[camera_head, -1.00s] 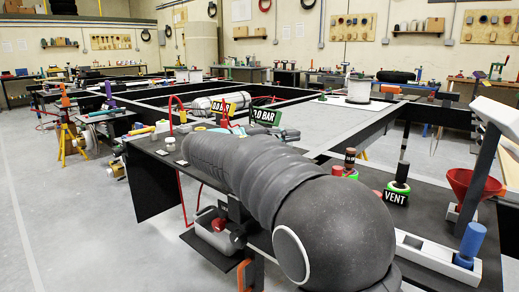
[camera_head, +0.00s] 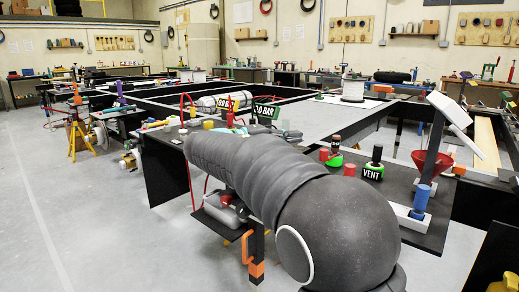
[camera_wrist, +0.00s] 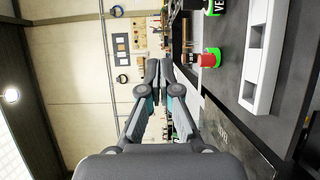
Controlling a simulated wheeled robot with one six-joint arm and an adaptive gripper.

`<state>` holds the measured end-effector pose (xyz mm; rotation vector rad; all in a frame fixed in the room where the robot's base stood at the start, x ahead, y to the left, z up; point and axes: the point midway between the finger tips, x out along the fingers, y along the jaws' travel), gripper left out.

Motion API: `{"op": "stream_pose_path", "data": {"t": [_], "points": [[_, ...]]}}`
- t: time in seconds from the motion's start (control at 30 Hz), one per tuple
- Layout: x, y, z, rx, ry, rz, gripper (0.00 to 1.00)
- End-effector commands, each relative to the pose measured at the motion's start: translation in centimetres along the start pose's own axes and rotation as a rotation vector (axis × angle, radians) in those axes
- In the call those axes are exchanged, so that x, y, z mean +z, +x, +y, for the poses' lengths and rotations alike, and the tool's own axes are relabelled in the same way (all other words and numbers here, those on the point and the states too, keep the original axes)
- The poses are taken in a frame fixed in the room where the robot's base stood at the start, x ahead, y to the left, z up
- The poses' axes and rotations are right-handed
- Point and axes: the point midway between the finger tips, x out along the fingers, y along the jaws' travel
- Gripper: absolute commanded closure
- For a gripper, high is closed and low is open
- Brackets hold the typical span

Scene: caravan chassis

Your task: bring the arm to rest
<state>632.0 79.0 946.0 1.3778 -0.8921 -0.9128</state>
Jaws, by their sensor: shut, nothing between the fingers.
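My arm (camera_head: 255,180) fills the foreground of the head view. It is dark grey and ribbed, and stretches from the lower right toward the back left. Its far end hides my gripper in that view. In the wrist view my gripper (camera_wrist: 159,78) has its two grey fingers together, with nothing between them. The fingers are clear of the bench, and the wall shows behind them.
A black bench top holds a green VENT piece (camera_head: 373,166), a red funnel (camera_head: 433,160) and a white tray (camera_wrist: 262,55). A red button (camera_wrist: 210,58) shows beside the fingertips in the picture. Open grey floor (camera_head: 90,225) lies to the left.

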Motion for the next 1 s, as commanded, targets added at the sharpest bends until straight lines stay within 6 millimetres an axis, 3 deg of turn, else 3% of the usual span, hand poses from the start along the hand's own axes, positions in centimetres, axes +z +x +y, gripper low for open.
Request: {"op": "stream_pose_path", "data": {"t": [0.37,0.57,0.77,1.0], "points": [[4.7,3.3,-2.2,-0.176,-0.018,-0.011,1.0],[8.7,4.9,-4.5,-0.326,-0.019,-0.011,1.0],[15.6,5.8,-8.9,-0.572,0.017,-0.008,1.0],[23.8,3.9,-15.3,-0.888,0.143,0.01,1.0]]}}
